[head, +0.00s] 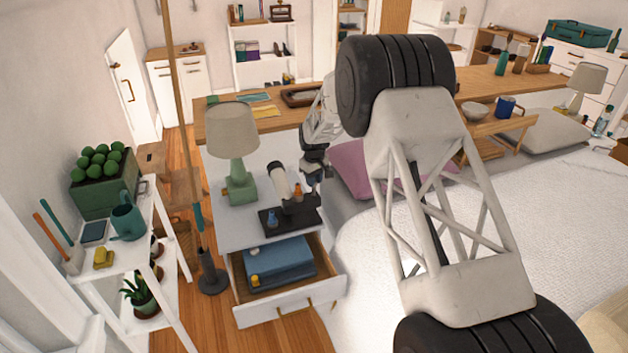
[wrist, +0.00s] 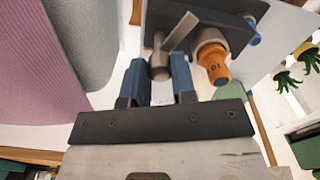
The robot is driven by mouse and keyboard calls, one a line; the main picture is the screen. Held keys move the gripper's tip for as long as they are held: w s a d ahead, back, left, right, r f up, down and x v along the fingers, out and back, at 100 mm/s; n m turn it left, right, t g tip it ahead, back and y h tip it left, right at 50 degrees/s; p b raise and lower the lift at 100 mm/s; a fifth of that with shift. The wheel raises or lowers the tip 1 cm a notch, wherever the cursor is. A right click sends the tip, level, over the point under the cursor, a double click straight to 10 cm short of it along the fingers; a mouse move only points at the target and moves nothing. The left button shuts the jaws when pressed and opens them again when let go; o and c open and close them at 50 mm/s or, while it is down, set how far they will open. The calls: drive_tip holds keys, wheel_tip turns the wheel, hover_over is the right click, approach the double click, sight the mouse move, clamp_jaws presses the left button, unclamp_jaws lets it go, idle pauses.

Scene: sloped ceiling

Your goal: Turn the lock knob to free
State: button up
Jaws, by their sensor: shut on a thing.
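A device with a black base (head: 291,218), a cream tube (head: 279,180) and orange and blue parts stands on the white cabinet beside the lamp. In the wrist view, a short grey-brown knob (wrist: 159,67) with a flat pale bar (wrist: 181,32) beside it sits close to the dark plate (wrist: 212,18). My gripper (wrist: 157,62) has its blue fingers shut on this knob, one on each side. In the head view, my gripper (head: 314,172) is at the device's right side, and the knob is too small to make out. An orange part (wrist: 215,66) is just right of the fingers.
A green lamp (head: 239,172) stands left of the device. Below, the drawer (head: 290,309) is pulled out with a blue folded thing (head: 279,262) in it. A pink cushion (head: 350,170) is to the right. A white plant shelf (head: 160,215) is at left.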

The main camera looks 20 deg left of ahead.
drive_tip(key=n, duration=0.5)
idle(0.4)
drive_tip(key=o, duration=0.9)
drive_tip(key=shift+o, duration=0.2)
drive_tip(key=shift+r, duration=3.9)
